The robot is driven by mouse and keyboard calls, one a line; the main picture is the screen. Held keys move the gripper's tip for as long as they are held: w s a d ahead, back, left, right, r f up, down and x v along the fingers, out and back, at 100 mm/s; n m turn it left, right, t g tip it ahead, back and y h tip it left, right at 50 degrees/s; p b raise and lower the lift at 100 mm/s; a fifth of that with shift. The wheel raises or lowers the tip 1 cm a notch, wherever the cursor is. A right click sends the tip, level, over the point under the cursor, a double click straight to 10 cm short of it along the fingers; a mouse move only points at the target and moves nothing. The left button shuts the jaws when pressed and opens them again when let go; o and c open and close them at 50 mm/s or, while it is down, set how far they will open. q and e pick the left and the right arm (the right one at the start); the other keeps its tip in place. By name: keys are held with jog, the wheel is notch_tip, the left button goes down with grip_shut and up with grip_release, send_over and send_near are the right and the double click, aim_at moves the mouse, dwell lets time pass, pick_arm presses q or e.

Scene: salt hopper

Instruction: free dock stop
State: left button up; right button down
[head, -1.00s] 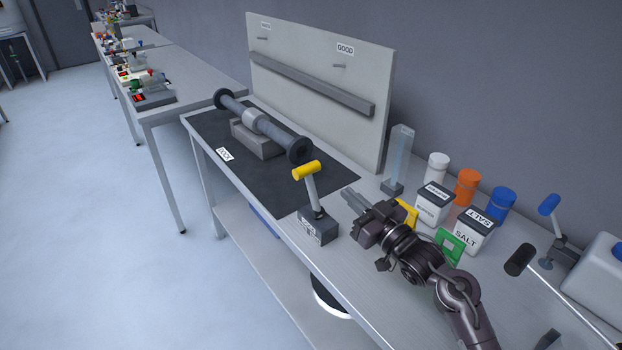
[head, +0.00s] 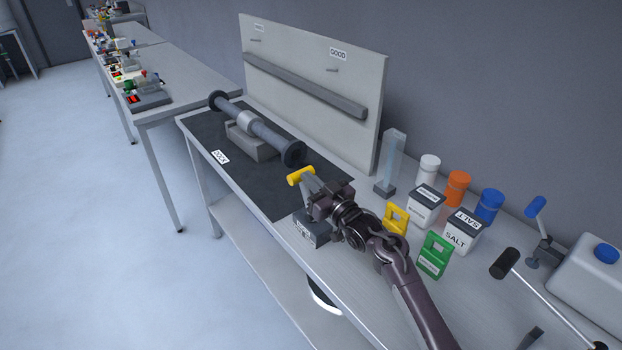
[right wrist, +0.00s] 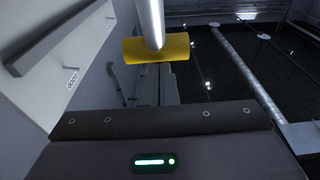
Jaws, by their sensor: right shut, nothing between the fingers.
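The dock stop is a dark grey block (head: 309,231) with a lever topped by a yellow crossbar handle (head: 299,176). It stands at the front edge of the bench, by the near corner of the dark mat. My right gripper (head: 311,186) is shut and empty, its fingers right beside the lever just under the handle. Whether they touch it I cannot tell. In the right wrist view the yellow handle (right wrist: 155,50) is close ahead of the shut fingers (right wrist: 166,88). My left gripper is not in view.
A grey bar with end flanges (head: 268,134) lies in a cradle on the mat labelled DOCK (head: 200,135). A pale upright board (head: 300,60) stands behind. Yellow (head: 396,219) and green (head: 434,254) tags, jars and a salt box (head: 460,236) stand to the right.

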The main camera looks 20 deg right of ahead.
jog(key=shift+w+a+r+p, duration=0.1)
jog(key=shift+w+r+p, duration=0.1)
jog(key=shift+p, duration=0.2)
jog(key=w+g+p, duration=0.1)
jog(key=w+a+g+p, duration=0.1)
jog(key=p, duration=0.1)
jog(key=shift+w+h, duration=0.2)
jog(key=shift+h, duration=0.2)
jog(key=shift+w+f+g, duration=0.3)
jog(key=shift+g, duration=0.2)
jog(key=shift+w+a+f, duration=0.1)
jog(key=shift+f, duration=0.2)
